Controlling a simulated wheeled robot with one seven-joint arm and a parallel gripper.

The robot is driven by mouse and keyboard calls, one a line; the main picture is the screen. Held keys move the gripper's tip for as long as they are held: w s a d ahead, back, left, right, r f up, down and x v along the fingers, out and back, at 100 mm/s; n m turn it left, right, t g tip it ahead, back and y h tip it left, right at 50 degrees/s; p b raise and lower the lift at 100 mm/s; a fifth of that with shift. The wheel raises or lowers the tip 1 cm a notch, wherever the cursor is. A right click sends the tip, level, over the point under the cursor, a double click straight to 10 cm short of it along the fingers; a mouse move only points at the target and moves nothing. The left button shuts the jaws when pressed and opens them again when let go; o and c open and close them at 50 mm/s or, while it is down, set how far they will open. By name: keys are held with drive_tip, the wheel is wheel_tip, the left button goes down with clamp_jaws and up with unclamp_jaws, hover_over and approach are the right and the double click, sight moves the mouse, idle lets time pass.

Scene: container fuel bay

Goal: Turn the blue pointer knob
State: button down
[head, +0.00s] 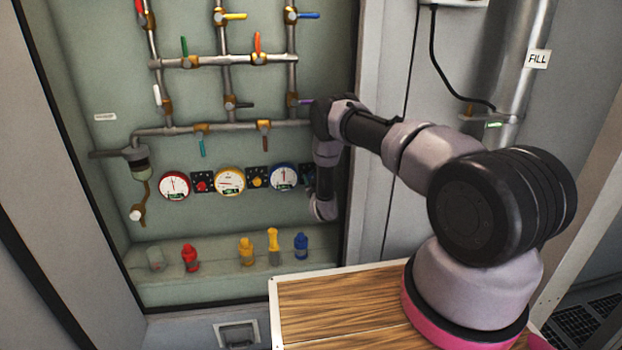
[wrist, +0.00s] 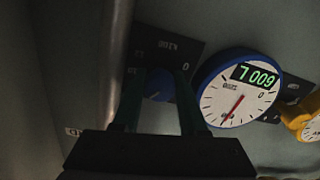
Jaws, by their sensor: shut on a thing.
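The blue pointer knob (wrist: 158,88) sits on a dark plate (wrist: 172,45) with white markings in the wrist view. My gripper (wrist: 158,75) has its two green fingers on either side of the knob and is shut on it. The fingers and the dark gripper body cover part of the knob, so its pointing direction is hard to read. In the head view my wrist hides the knob and most of its plate. The blue-rimmed gauge (wrist: 213,96) beside the plate shows a red needle and a green digital readout, and it also shows in the head view (head: 284,177).
Red (head: 174,186) and yellow (head: 229,182) gauges with their own knobs stand left of the blue gauge. Pipes with coloured valve levers (head: 203,60) run above. Several coloured bottles (head: 246,252) stand on the ledge below. A wooden-topped surface (head: 335,308) lies in front.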

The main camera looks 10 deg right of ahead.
drive_tip(key=shift+w+a+r, duration=0.15)
drive_tip(key=shift+a+r, duration=0.05)
drive_tip(key=shift+r, duration=0.1)
drive_tip(key=c, duration=0.7)
unclamp_jaws()
drive_tip(key=shift+c, duration=0.2)
drive_tip(key=shift+f, duration=0.1)
drive_tip(key=shift+s+d, duration=0.1)
drive_tip(key=shift+s, duration=0.1)
drive_tip(key=shift+s, duration=0.35)
drive_tip(key=s, duration=1)
drive_tip(key=shift+d, duration=0.15)
